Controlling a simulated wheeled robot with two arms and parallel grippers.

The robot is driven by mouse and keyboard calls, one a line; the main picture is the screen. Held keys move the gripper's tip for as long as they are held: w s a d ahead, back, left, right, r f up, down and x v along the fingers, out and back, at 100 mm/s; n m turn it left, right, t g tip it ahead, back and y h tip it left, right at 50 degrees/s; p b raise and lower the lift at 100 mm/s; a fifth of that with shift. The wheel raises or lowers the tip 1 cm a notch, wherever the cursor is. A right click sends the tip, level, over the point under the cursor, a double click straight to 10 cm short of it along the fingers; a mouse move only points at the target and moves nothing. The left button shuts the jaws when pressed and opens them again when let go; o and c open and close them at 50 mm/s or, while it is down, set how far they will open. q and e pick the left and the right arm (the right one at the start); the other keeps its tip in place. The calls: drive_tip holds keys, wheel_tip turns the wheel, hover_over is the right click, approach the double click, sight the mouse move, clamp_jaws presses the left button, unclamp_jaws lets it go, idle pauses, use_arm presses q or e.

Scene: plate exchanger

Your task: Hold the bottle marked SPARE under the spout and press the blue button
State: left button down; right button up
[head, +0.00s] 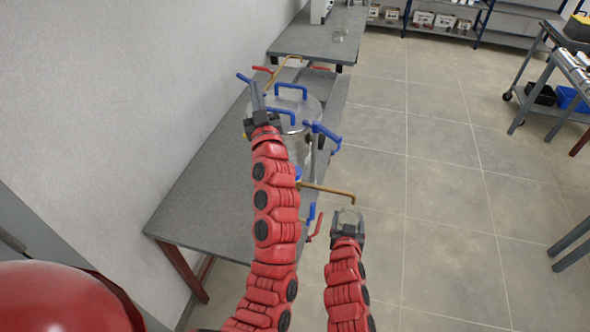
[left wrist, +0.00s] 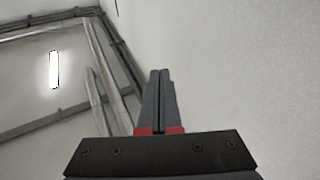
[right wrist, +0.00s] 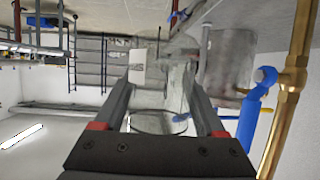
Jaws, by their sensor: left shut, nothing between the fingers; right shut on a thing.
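My right gripper (head: 347,222) is shut on a clear bottle (right wrist: 165,85), which has a pale label (right wrist: 138,68) whose marking I cannot read. In the head view the bottle (head: 349,214) is just below the end of a brass spout (head: 330,190). Whether it lines up exactly under the opening I cannot tell. My left gripper (head: 254,85) is shut and empty, raised in front of the steel vessel (head: 297,113). The left wrist view shows its fingers together (left wrist: 159,100) against wall and ceiling. A small blue part (head: 298,173) shows beside my left arm; I cannot tell whether it is the button.
The vessel has blue handles (head: 323,132), and red and blue levers stand by the pipes. It stands along a grey bench (head: 205,195) against the wall. The floor at right is free up to a cart (head: 535,75).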

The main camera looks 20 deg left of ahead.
use_arm(q)
drive_tip(key=r+n+g+y, duration=0.2)
drive_tip(key=n+g, duration=0.1)
drive_tip(key=n+g+h, duration=0.6)
drive_tip(key=n+g, duration=0.1)
drive_tip(key=g, duration=0.2)
hover_over(298, 174)
wheel_tip(298, 174, down, 2)
drive_tip(key=shift+f, duration=0.1)
drive_tip(key=shift+f, duration=4.4)
drive_tip(key=shift+f, duration=0.4)
drive_tip(key=shift+f, duration=0.45)
idle(0.6)
